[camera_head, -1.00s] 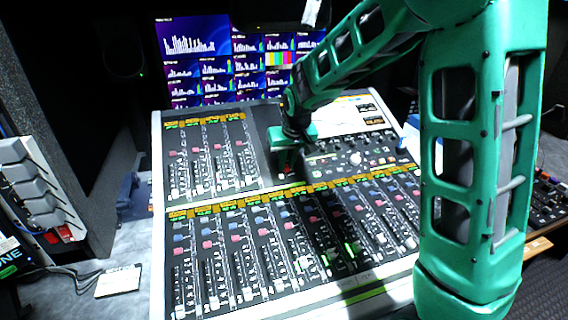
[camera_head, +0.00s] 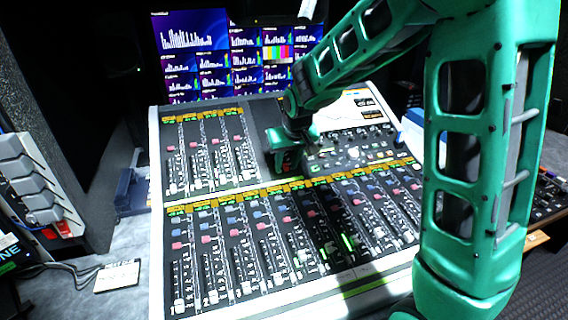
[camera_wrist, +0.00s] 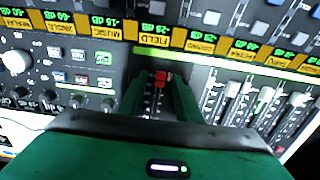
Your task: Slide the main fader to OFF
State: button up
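The mixing console (camera_head: 155,200) fills the middle of the head view, tilted up towards the back. In the wrist view a red fader cap (camera_wrist: 160,76), apparently the main fader, stands in a short dark fader strip (camera_wrist: 153,102) with white scale marks. My gripper (camera_wrist: 160,90) is over this strip, with one green finger on each side of the red cap. The fingers are apart, with strip surface showing between them. I cannot tell whether either touches the cap. The OFF label is not readable.
Channel faders in several rows (camera_head: 205,165) lie left of and in front of my gripper. In the wrist view, white faders (camera_wrist: 262,100) are close on the right, and buttons (camera_wrist: 82,78) and a white knob (camera_wrist: 15,62) on the left. Monitors (camera_head: 195,40) stand behind.

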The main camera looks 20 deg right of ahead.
jog(key=v, duration=1)
jog(key=shift+r, duration=0.3)
jog(key=shift+s, duration=0.2)
jog(key=s+d+m+g+h, duration=0.1)
jog(key=s+d+m+g, duration=0.15)
jog(key=s+d, duration=1.1)
jog(key=s+d+f+m+g, duration=0.1)
jog(key=s+f+m, duration=0.1)
jog(key=s, duration=0.8)
jog(key=s+d+f+m+g+y, duration=0.1)
jog(key=s+d+f+m, duration=0.1)
jog(key=s, duration=0.8)
jog(key=shift+d, duration=0.3)
